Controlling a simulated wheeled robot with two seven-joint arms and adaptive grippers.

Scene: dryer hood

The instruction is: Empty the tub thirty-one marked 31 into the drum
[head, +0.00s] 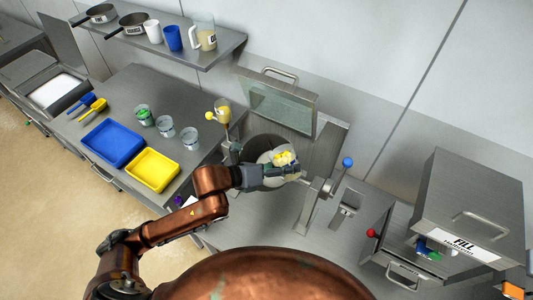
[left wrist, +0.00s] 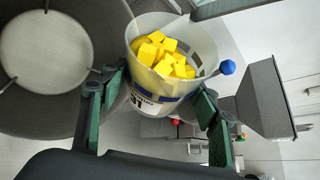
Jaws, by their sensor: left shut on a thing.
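My left gripper (head: 291,171) is shut on a clear tub (head: 281,153) holding yellow cubes (left wrist: 166,56). In the left wrist view, the tub (left wrist: 150,90) sits between the two green-padded fingers (left wrist: 160,112). It has a blue band and a label with dark print, partly hidden by a finger. The tub looks roughly upright, with the cubes inside it. The round drum (head: 262,144) is open beneath and beside the tub, and its interior (left wrist: 44,52) fills the left of the left wrist view. My right gripper is not in view.
The hinged hood lid (head: 277,102) stands raised behind the drum. A blue-knobbed lever (head: 347,162) stands to the right. Blue (head: 113,142) and yellow (head: 152,170) trays and several small tubs are on the left counter. A FILL box (head: 470,200) stands far right.

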